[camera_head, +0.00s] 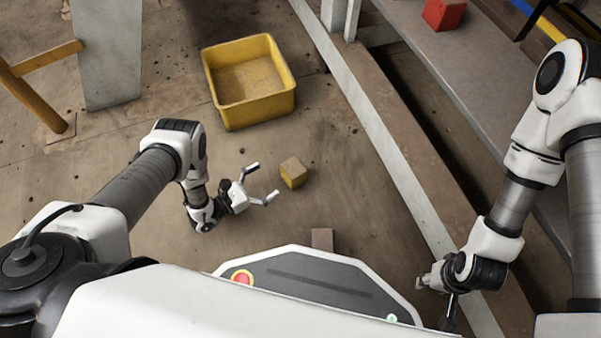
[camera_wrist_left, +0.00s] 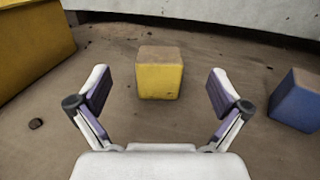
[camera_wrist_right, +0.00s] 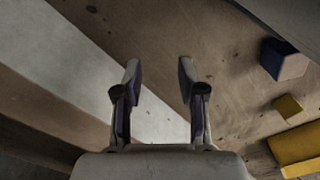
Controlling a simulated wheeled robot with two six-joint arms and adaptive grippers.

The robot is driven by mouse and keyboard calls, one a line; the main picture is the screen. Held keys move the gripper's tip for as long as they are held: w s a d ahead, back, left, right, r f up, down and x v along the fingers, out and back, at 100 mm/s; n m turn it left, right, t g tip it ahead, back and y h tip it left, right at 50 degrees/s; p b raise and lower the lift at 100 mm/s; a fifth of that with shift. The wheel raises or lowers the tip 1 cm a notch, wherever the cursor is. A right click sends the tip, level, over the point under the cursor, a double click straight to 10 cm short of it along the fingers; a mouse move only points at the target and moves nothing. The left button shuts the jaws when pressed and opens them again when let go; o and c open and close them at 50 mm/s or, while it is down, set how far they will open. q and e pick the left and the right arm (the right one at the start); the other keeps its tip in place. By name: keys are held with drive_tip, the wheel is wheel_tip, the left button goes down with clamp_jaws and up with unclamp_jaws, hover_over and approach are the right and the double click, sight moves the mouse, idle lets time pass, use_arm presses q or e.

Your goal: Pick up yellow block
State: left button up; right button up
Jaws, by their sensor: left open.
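The yellow block (camera_head: 292,180) is a small cube with a dusty brown top, standing on the dirt-stained floor. My left gripper (camera_head: 266,183) is open and empty, low over the floor just left of the block, with its fingers toward it. In the left wrist view the block (camera_wrist_left: 159,82) is upright, ahead of and roughly centred between the spread fingers (camera_wrist_left: 156,78), touching neither. My right gripper (camera_head: 433,303) is at the lower right, away from the block. In the right wrist view its fingers (camera_wrist_right: 159,68) are apart with nothing between them. A yellow block (camera_wrist_right: 288,106) also shows there.
A yellow bin (camera_head: 250,108) stands behind the block, apparently empty. A blue block (camera_wrist_left: 299,100) is right of the yellow one in the left wrist view. A red block (camera_head: 443,14) lies on a grey ledge at upper right. A long pale beam (camera_head: 385,150) crosses right of the block.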

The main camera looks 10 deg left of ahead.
sight(285, 177)
use_arm(q)
wheel_tip(285, 177, down, 5)
drive_tip(key=shift+f+b, duration=0.15)
drive_tip(key=shift+b, duration=1)
drive_tip(key=b+x, duration=0.3)
drive_tip(key=x, duration=0.4)
drive_tip(key=shift+w+d+r, duration=0.1)
drive_tip(key=shift+d+r, duration=0.05)
drive_tip(key=shift+r, duration=0.05)
drive_tip(key=shift+w+r, duration=0.1)
drive_tip(key=shift+r, duration=0.05)
drive_tip(key=c, duration=1.3)
use_arm(e)
wheel_tip(285, 177, down, 6)
drive_tip(key=w, duration=0.1)
drive_tip(key=shift+f, duration=0.25)
